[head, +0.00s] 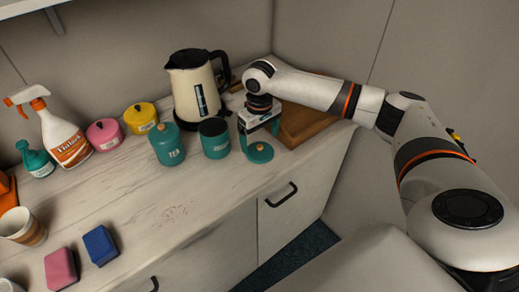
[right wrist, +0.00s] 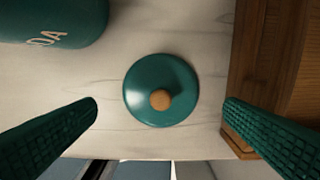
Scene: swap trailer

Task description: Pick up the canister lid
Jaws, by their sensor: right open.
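The canister lid (head: 260,153) is a round teal lid lying flat on the counter near its front edge. The right wrist view shows the lid (right wrist: 140,88) from above, with its light brown knob (right wrist: 160,99) near the middle. My right gripper (head: 260,140) points down over the lid, open and empty. In the right wrist view its two green fingers (right wrist: 163,106) stand wide apart to the left and right of the lid, not touching it. A teal canister (head: 215,143) with a dark, seemingly open top stands just left of the lid. My left gripper is not in view.
A wooden board (head: 303,125) lies close to the right of the lid. A lidded teal canister (head: 167,148), a cream kettle (head: 194,92), pink (head: 104,136) and yellow (head: 140,119) pots, and a spray bottle (head: 64,138) stand farther left. The counter's front middle is mostly clear.

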